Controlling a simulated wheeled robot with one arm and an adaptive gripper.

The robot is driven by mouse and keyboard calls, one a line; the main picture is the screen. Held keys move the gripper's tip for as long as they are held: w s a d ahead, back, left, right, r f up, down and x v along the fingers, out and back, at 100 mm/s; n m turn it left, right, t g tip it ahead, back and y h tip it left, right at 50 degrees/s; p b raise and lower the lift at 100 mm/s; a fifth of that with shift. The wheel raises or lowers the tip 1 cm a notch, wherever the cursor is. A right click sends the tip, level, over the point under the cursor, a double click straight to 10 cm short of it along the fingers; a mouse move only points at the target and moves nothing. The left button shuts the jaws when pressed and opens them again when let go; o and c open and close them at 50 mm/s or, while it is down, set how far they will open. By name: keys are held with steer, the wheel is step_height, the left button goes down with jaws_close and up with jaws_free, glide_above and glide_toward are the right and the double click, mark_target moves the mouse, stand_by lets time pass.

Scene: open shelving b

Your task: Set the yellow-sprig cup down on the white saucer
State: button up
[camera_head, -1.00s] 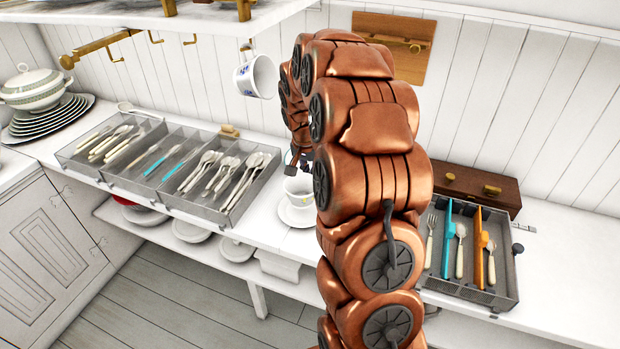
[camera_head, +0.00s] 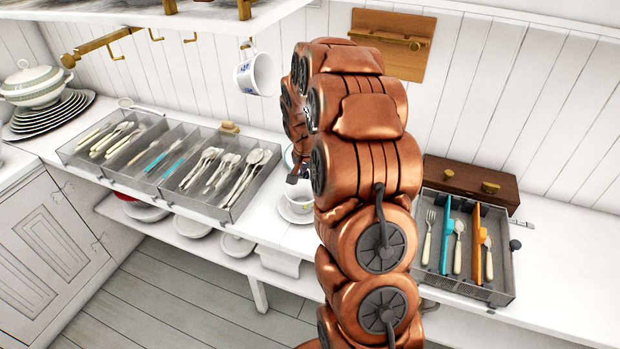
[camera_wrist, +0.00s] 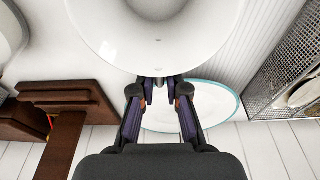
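The yellow-sprig cup (camera_head: 297,196) is white and shows in the head view just left of my arm, over the white saucer (camera_head: 291,215) on the counter. My arm hides part of both, and I cannot tell whether the cup touches the saucer. The sprig is hard to make out now.
A teal-rimmed plate (camera_wrist: 218,108) lies behind the cup. A grey cutlery tray (camera_head: 229,213) stands to the left, and a smaller tray (camera_head: 462,288) with a wooden box (camera_head: 470,187) to the right. A blue-patterned mug (camera_head: 262,75) hangs above from a hook.

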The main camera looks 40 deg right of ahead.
steer(key=o, duration=0.3)
steer(key=shift+r, duration=0.1)
steer(key=shift+r+p, duration=0.25)
steer(key=shift+p, duration=0.1)
step_height(320, 180, up, 10)
steer(key=a+b, duration=0.2)
steer(key=b, duration=0.1)
steer(key=s+a+r+n, duration=0.2)
steer(key=s+a+r, duration=0.1)
steer(key=s+a, duration=0.35)
steer(key=s+a+n+g, duration=0.1)
steer(key=s+a+n, duration=0.2)
steer(key=s+a, duration=0.3)
steer(key=s+a+f+n+g+y, duration=0.1)
steer(key=s+a+n, duration=0.2)
steer(key=s, duration=0.9)
steer(key=s+a+f+n+y, duration=0.1)
steer(key=s+a+n, duration=0.2)
steer(key=s+a, duration=0.6)
steer(key=shift+s+f+n+g, duration=0.15)
steer(key=shift+f+n+g, duration=0.05)
steer(key=shift+n+g, duration=0.2)
